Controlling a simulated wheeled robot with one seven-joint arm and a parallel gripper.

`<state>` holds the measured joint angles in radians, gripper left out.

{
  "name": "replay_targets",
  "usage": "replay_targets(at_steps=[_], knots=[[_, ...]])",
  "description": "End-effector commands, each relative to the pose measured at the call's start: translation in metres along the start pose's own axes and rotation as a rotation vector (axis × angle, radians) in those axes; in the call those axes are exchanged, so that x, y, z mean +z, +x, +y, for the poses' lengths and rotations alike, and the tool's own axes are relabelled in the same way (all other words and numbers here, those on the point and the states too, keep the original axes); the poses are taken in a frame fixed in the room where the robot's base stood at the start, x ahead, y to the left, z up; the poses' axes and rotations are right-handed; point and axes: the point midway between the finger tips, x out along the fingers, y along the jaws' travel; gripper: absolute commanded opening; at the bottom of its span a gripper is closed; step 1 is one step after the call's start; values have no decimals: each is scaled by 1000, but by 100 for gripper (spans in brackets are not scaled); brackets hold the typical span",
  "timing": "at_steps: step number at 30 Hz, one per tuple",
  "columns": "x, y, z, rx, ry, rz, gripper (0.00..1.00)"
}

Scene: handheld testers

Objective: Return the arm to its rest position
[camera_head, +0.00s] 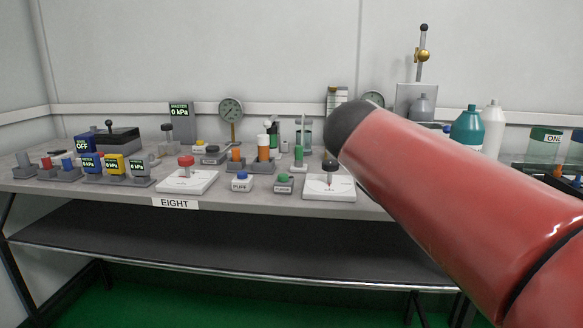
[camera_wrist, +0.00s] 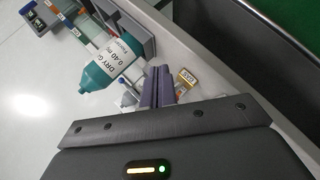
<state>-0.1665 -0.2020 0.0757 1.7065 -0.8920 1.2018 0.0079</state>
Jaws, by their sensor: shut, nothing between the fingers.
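My red arm (camera_head: 450,205) reaches in from the right in the head view, with a dark rounded end in front of the bench. My gripper (camera_wrist: 159,73) shows in the wrist view, its two dark fingers together with nothing between them. The fingertips point over the bench top, beside a teal bottle (camera_wrist: 97,76) with a white label. The fingers are apart from the bottle in the picture. The gripper is not seen in the head view.
A grey bench (camera_head: 110,191) holds several testers, gauges and white plates with knobs. Teal (camera_head: 467,128) and white bottles stand at the right, partly behind my arm. In the wrist view the bench edge (camera_wrist: 215,58) runs close to the fingers. Green floor is open below.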

Motion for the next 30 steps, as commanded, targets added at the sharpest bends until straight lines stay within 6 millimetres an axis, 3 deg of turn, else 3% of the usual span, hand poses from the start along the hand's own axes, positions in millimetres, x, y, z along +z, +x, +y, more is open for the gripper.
replay_targets(at_steps=[5, 9, 12, 15, 21, 30], knots=[[59, -11, -35, -211, 96, -17, 0], [119, -27, -87, -440, 252, -34, 0], [150, -38, -124, -575, 373, -44, 0], [169, -46, -150, -665, 469, -52, 0], [182, -51, -172, -730, 544, -59, 0], [182, -50, -172, -731, 543, -59, 0]])
